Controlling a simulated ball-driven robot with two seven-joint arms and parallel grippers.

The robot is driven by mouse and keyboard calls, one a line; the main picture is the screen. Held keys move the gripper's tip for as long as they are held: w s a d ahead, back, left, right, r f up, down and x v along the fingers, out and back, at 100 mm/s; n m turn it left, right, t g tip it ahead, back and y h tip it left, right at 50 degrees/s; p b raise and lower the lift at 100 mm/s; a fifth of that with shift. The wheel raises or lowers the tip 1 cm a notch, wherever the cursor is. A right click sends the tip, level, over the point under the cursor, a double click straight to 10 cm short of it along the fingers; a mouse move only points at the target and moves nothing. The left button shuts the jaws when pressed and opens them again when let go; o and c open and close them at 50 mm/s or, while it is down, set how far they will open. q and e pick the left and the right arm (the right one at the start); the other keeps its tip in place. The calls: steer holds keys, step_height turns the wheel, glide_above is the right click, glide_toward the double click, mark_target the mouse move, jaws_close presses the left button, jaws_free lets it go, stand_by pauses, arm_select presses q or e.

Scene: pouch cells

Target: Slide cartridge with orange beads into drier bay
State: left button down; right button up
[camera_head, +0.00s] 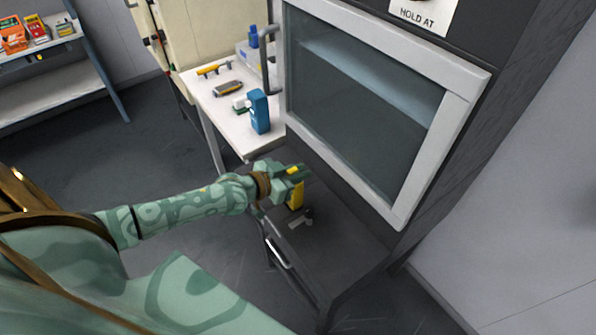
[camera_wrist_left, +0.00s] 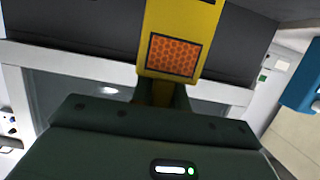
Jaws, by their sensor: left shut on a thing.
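A yellow cartridge (camera_head: 296,196) is held in my left gripper (camera_head: 293,176), above the dark ledge below the glass door. In the left wrist view the cartridge (camera_wrist_left: 180,18) has a window of orange beads (camera_wrist_left: 173,56). The left gripper (camera_wrist_left: 160,95) is shut on its near end. A grey lever-like part (camera_head: 303,218) sits on the dark ledge (camera_head: 345,245), just below the cartridge. I cannot make out the drier bay's opening; the gripper and cartridge may cover it. My right gripper is not in view.
A tall dark cabinet has a closed, white-framed glass door (camera_head: 365,100) and a "HOLD AT" label (camera_head: 424,14). On the white table (camera_head: 215,105) behind the gripper stand a blue box (camera_head: 259,111) and small tools. A shelf (camera_head: 60,85) is at far left.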

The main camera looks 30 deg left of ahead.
mark_target(297, 191)
arm_select(q)
steer(key=shift+f+b, duration=3)
steer(key=shift+f, duration=0.95)
steer(key=c, duration=1.3)
jaws_free()
steer(key=shift+s, duration=0.1)
steer(key=p+v, duration=0.4)
steer(key=v, duration=1.2)
steer(key=shift+p, duration=0.4)
steer(key=shift+a, duration=0.1)
